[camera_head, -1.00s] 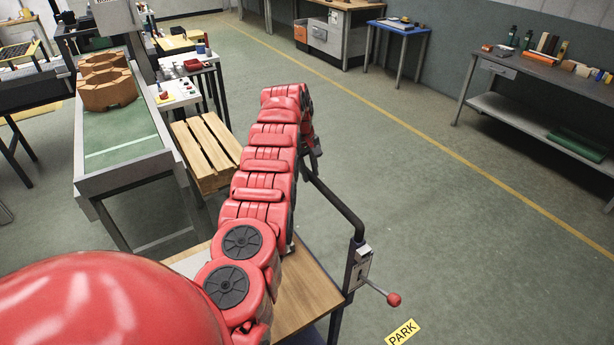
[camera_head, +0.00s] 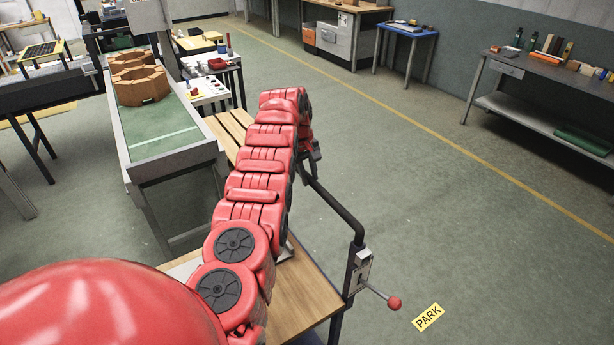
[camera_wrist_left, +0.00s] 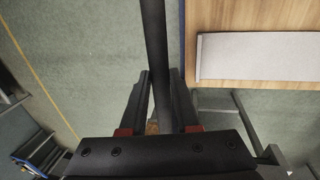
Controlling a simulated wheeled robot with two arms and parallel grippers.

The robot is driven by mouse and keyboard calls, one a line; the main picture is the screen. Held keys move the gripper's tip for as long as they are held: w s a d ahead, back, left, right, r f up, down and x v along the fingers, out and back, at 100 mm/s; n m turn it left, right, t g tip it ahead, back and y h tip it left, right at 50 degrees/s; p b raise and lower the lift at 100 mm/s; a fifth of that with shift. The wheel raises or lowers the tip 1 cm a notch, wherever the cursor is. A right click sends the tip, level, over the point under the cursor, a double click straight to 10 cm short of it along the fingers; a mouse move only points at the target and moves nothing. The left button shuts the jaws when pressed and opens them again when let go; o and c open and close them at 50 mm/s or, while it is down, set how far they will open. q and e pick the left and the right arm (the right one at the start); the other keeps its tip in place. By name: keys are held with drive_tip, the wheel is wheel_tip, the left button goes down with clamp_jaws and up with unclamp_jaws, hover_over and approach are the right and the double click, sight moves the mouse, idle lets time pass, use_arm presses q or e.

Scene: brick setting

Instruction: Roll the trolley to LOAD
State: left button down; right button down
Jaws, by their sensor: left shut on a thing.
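The trolley has a wooden top (camera_head: 305,298), a dark push bar (camera_head: 335,208) and a lever with a red knob (camera_head: 394,303). My red left arm crosses over the top and hides part of it. My left gripper (camera_head: 314,158) is at the far end of the push bar. In the left wrist view, the fingers of my left gripper (camera_wrist_left: 160,85) are shut on the dark bar (camera_wrist_left: 154,45), with the wooden top (camera_wrist_left: 260,15) to the right. My right gripper is out of view. No LOAD marking shows.
A yellow PARK label (camera_head: 428,317) lies on the floor right of the trolley. A green-topped conveyor (camera_head: 160,135) with brown hexagonal blocks (camera_head: 140,85) and a slatted wooden pallet (camera_head: 228,130) stand ahead left. A workbench (camera_head: 545,75) is at right. Open floor lies between, with a yellow line (camera_head: 460,155).

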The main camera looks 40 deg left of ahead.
use_arm(q)
drive_tip(key=shift+s+a+f, duration=0.1)
drive_tip(key=shift+s, duration=0.05)
drive_tip(key=c, duration=1)
unclamp_jaws()
drive_tip(key=o, duration=0.3)
drive_tip(key=shift+s, duration=0.15)
drive_tip(key=shift+o, duration=0.2)
drive_tip(key=shift+a+r+b, duration=0.1)
drive_tip(key=shift+r+b, duration=0.55)
drive_tip(key=shift+b, duration=0.05)
drive_tip(key=s+a+r+p, duration=0.1)
drive_tip(key=s+r+p, duration=0.2)
drive_tip(key=r, duration=1.3)
drive_tip(key=shift+a+p, duration=0.15)
drive_tip(key=shift+p, duration=0.4)
